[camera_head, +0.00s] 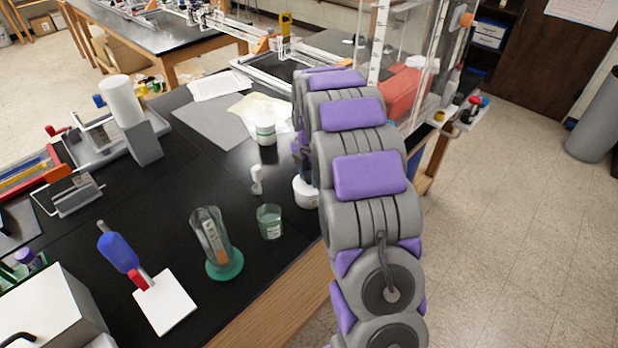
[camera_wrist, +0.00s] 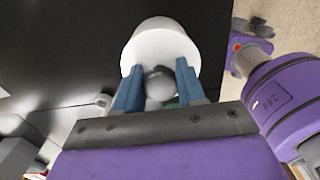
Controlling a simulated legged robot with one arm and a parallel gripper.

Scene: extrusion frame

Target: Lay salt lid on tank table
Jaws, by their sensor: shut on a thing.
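My gripper (camera_wrist: 159,72) is shut on the small grey round knob (camera_wrist: 160,88) of what looks like the salt lid, with a blue finger on either side. A white round body (camera_wrist: 163,45) lies just beyond the fingertips. I cannot tell whether it is only the lid or a jar under it. In the head view a white round container (camera_head: 304,192) shows at the table's front edge, partly hidden by my arm, which also hides most of the gripper. A clear tank (camera_head: 447,60) stands at the back right. The black table (camera_head: 190,190) spreads left of my arm.
A white pad (camera_head: 165,303) lies front left. Some bare tabletop lies between them.

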